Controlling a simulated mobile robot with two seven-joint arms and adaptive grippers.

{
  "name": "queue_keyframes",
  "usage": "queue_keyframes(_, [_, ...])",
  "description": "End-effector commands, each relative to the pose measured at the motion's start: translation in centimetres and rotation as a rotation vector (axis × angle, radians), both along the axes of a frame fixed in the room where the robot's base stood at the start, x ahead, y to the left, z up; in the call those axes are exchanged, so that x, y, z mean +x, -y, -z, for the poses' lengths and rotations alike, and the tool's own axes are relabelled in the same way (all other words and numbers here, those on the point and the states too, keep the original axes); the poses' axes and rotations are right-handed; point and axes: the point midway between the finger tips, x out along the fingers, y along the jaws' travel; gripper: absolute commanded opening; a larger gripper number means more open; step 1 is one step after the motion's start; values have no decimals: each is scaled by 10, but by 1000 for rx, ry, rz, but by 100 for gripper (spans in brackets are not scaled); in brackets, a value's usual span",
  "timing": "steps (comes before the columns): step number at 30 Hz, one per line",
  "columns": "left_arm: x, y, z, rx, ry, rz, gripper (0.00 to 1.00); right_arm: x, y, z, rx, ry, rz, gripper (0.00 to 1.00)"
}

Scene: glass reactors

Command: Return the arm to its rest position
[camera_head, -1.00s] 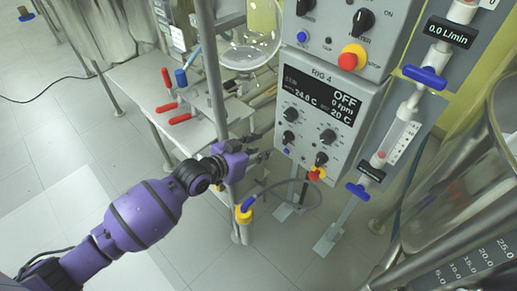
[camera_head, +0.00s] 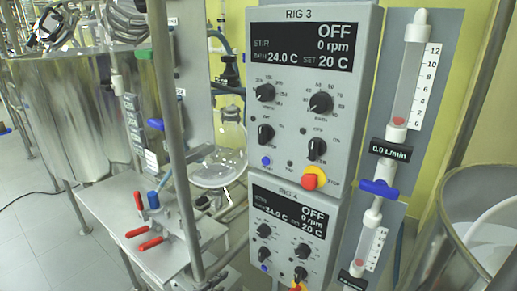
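Neither of my grippers nor any of my arm shows in the head view now. The RIG 3 control panel (camera_head: 290,117) stands at the centre, its display reading OFF, 0 rpm, 24.0 C and SET 20 C. Below it the RIG 4 panel (camera_head: 282,234) also reads OFF, with its lower edge cut off by the frame. Black knobs and a red stop button on a yellow collar (camera_head: 312,178) sit on the RIG 3 panel.
A flowmeter (camera_head: 405,85) with a blue valve handle stands right of the panels. A metal bench (camera_head: 165,262) holds red-handled and blue-handled clamps at lower left. A round glass flask (camera_head: 218,165) hangs behind a steel post (camera_head: 168,110). A large vessel (camera_head: 455,240) is at lower right.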

Motion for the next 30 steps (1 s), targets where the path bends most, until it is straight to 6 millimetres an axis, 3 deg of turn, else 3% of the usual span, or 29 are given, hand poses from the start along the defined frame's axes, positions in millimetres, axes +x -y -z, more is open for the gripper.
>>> queue_keyframes(9, [-151,-56,49,28,-163,-245,32,10,-7,-38,18,27,-1,40])
queue_keyframes(15, [-258,-91,70,49,-302,-408,32,20,-8,-59,18,54,-9,40])
queue_keyframes(18, [-302,-101,78,47,-365,-467,32,27,-7,-69,15,71,-12,40])
queue_keyframes(21, [-332,-105,84,41,-412,-501,32,31,-6,-75,12,84,-14,40])
queue_keyframes(24, [-348,-106,88,43,-436,-512,32,32,-6,-78,12,87,-13,40])
queue_keyframes(30, [-353,-106,91,45,-445,-512,32,27,-6,-75,13,79,-10,40])
